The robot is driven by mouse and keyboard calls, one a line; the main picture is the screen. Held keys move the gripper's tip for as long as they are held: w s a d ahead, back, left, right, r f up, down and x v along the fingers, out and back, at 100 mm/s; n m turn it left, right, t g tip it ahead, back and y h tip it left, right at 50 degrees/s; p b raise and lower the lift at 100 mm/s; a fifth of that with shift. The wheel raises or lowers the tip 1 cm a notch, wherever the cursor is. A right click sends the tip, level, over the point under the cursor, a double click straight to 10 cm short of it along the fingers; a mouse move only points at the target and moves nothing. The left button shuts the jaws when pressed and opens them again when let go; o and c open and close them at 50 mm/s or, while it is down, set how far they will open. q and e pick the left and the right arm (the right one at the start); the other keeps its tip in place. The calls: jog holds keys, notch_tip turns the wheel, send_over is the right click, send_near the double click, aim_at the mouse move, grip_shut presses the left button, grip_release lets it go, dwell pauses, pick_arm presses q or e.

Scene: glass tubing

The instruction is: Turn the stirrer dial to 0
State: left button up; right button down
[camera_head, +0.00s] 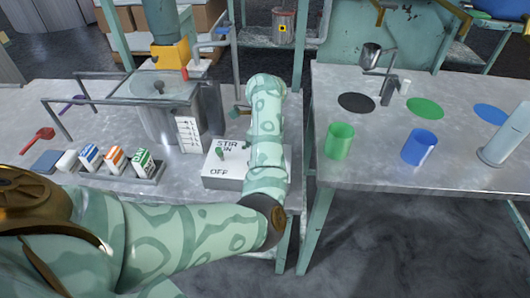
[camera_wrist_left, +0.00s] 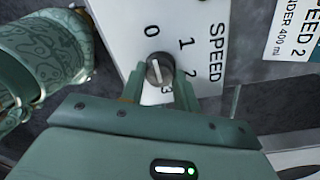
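The stirrer dial (camera_wrist_left: 158,70) is a small dark round knob with a light line. It sits on a white panel (camera_wrist_left: 122,15) printed SPEED, with 0, 1, 2 and 3 around it. The 0 is above the knob and the 3 below. The line runs roughly up and down; I cannot tell which end points. The fingers of my left gripper (camera_wrist_left: 160,80) stand on either side of the knob, very close; contact is unclear. In the head view my left arm reaches over the bench, with its gripper mostly hidden. My right gripper is not in view.
A white STIR box (camera_head: 222,180) with a green toggle lies beside my forearm. Small cartons (camera_head: 115,158) sit in a tray at left. Green (camera_head: 340,142) and blue (camera_head: 419,147) cups stand on the right table.

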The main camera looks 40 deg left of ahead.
pick_arm(q)
jog(key=o, duration=0.3)
jog(key=shift+o, duration=0.2)
notch_tip(320, 180, up, 16)
jog(key=p, duration=0.8)
jog(key=shift+w, duration=0.3)
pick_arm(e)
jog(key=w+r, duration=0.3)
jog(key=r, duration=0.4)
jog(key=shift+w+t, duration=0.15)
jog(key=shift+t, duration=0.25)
